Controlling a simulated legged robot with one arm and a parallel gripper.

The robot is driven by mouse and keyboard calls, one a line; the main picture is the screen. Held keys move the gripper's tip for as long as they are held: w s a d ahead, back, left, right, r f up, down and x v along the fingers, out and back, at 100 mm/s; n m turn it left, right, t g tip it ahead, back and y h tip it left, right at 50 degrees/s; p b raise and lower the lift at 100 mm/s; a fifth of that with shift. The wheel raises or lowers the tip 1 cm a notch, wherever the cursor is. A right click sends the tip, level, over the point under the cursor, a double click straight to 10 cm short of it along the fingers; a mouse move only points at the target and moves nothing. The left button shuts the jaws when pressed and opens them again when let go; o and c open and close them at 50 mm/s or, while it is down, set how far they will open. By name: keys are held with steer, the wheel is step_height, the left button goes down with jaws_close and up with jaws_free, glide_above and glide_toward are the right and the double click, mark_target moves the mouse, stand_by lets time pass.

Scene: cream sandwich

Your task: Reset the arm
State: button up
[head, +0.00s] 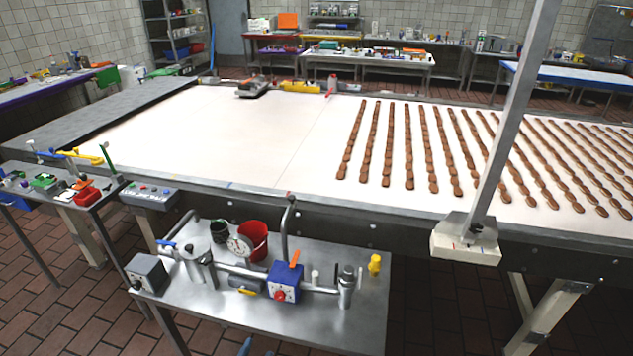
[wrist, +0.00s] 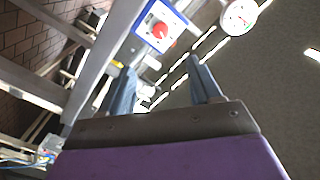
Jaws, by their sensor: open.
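My gripper (wrist: 163,85) shows in the wrist view with its two blue-grey fingers spread apart. Nothing is held between them. Beyond the fingers, the wrist view shows the blue box with a red knob (wrist: 150,32) and the round white gauge (wrist: 240,16). In the head view only small blue-grey tips show at the bottom edge, in front of the metal side table (head: 330,325); the rest of my arm is out of that view.
A slanted metal post (head: 505,120) stands at right.

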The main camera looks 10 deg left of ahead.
steer(key=w+a+r+g+y, duration=0.1)
steer(key=w+r+g+y, duration=0.1)
steer(key=w+r+g, duration=0.65)
steer(key=d+r+n+g+y, duration=0.2)
steer(key=d+r+n+g, duration=0.15)
steer(key=d+r, duration=0.65)
steer(key=s+d+r+n+g+h, duration=0.1)
steer(key=s+d+r, duration=0.3)
steer(key=s+d, duration=0.5)
steer(key=s+d+r+n+g+h, duration=0.1)
steer(key=s+d+r+g, duration=0.3)
steer(key=s+d, duration=0.6)
steer(key=s+d+r+n+g, duration=0.2)
steer(key=s+d+r, duration=0.3)
steer(key=s+d, duration=0.5)
steer(key=s+n, duration=0.1)
steer(key=s, duration=0.3)
steer(key=shift+g+h, duration=0.4)
steer(key=shift+a+r+n, duration=0.1)
steer(key=shift+n, duration=0.15)
steer(key=shift+c, duration=0.2)
